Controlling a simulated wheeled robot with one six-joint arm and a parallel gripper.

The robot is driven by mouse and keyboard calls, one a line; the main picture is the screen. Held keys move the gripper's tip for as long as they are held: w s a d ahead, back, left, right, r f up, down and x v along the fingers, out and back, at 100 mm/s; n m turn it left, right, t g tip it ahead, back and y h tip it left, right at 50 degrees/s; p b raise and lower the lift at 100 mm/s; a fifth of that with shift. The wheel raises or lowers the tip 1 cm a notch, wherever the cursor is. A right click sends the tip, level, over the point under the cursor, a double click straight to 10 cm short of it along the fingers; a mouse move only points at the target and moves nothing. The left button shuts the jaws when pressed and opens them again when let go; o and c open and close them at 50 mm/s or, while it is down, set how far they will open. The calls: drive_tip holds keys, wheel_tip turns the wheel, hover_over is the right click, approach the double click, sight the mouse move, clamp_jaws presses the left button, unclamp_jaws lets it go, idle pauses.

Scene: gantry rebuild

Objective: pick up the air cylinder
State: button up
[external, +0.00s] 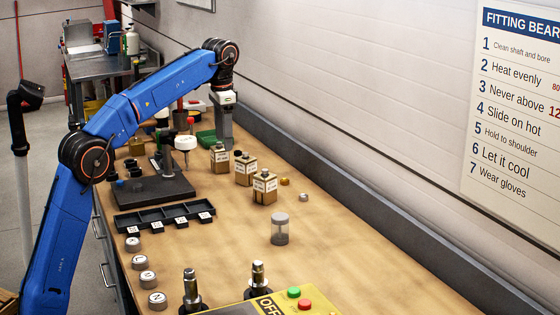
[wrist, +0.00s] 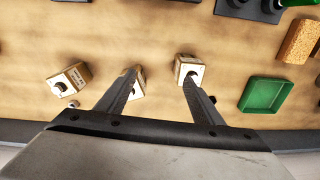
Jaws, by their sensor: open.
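I cannot tell for certain which thing is the air cylinder. Three tan square-bodied pieces with white labels and dark top stubs stand upright in a slanting row on the bench: far (external: 220,160), middle (external: 245,172) and near (external: 264,190). In the wrist view the row shows as a left piece (wrist: 73,78), a middle piece (wrist: 137,88) and a right piece (wrist: 187,66). My gripper (wrist: 160,78) is open and empty, above the row. Its left finger partly covers the middle piece; its right finger overlaps the right one. In the external view my gripper (external: 223,140) hangs by the far piece.
A green tray (wrist: 265,94) and a cork-coloured block (wrist: 299,42) lie right in the wrist view.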

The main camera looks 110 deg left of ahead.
sight(219, 147)
drive_tip(key=shift+n+h, duration=0.3)
drive_tip(key=s+a, duration=0.1)
drive_tip(key=s+a+f, duration=0.1)
drive_tip(key=a, duration=0.1)
drive_tip(key=s+a+f, duration=0.1)
drive_tip(key=s+a, duration=0.1)
drive_tip(key=shift+f, duration=3.65)
drive_tip(key=c, duration=1.5)
wheel_tip(219, 147, up, 9)
drive_tip(key=shift+r, duration=0.55)
